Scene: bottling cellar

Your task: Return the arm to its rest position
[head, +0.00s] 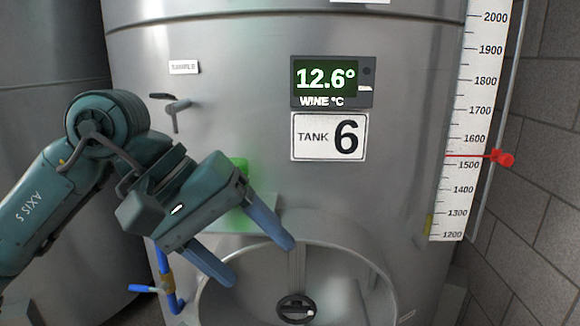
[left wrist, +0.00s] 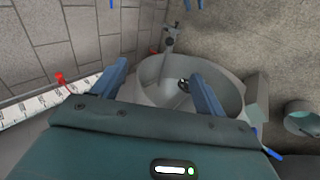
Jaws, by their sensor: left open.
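My left arm comes in from the left in the head view, in front of the steel tank (head: 235,80). My left gripper (head: 259,262) is open, with its two blue fingers spread and nothing between them. It is in front of the tank's lower part, by the round manway opening (head: 375,305) with a dark handwheel (head: 296,308). In the left wrist view the open fingers (left wrist: 158,70) point toward the round manway rim (left wrist: 232,90). My right gripper is in neither view.
A display reading 12.6° (head: 332,80) and a Tank 6 sign (head: 329,137) are on the tank. A level scale (head: 473,110) with a red marker (head: 503,158) stands at right, beside a block wall (head: 545,200). A blue-handled valve (head: 165,288) and a small tap (head: 175,108) stick out.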

